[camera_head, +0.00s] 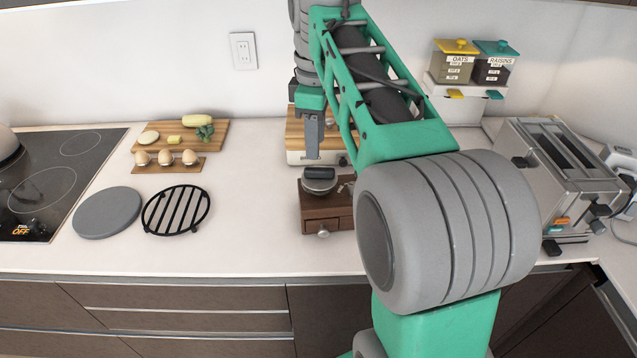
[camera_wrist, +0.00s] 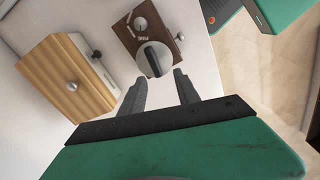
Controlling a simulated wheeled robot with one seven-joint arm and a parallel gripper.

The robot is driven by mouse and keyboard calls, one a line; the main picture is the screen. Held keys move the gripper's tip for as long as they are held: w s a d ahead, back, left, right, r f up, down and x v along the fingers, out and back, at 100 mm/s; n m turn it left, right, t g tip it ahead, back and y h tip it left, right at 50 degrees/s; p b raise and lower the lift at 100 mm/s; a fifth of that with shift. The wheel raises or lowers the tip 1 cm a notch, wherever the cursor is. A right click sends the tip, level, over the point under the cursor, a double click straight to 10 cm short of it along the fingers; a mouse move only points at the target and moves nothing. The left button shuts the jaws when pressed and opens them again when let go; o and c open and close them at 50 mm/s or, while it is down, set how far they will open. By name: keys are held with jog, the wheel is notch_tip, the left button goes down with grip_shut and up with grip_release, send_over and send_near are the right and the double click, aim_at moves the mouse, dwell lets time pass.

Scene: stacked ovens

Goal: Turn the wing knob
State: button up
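The wing knob (camera_head: 319,174) is a dark raised bar on a round grey disc, on top of a small brown wooden box (camera_head: 318,207). In the wrist view the wing knob (camera_wrist: 152,61) lies just beyond the fingertips, roughly between their lines, with its bar running nearly up and down the picture. My gripper (camera_wrist: 159,75) is open and empty, its two dark fingers spread apart. In the head view my gripper (camera_head: 313,152) points down above and behind the box, with one finger mostly hiding the other. I see no contact with the knob.
A wood-topped white box (camera_head: 301,157) with a knob stands close behind the brown box. A toaster (camera_head: 555,170) is at the right. A black trivet (camera_head: 176,210), a grey disc (camera_head: 107,212) and a food board (camera_head: 175,142) lie left. Counter between trivet and box is clear.

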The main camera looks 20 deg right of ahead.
aim_at(320, 169)
jog(key=shift+w+d+f+n+b, duration=0.3)
jog(key=shift+w+d+n, duration=0.2)
jog(key=shift+d+n, duration=0.25)
notch_tip(320, 169, down, 7)
jog(key=b, duration=0.3)
jog(key=shift+f, duration=0.15)
grip_shut()
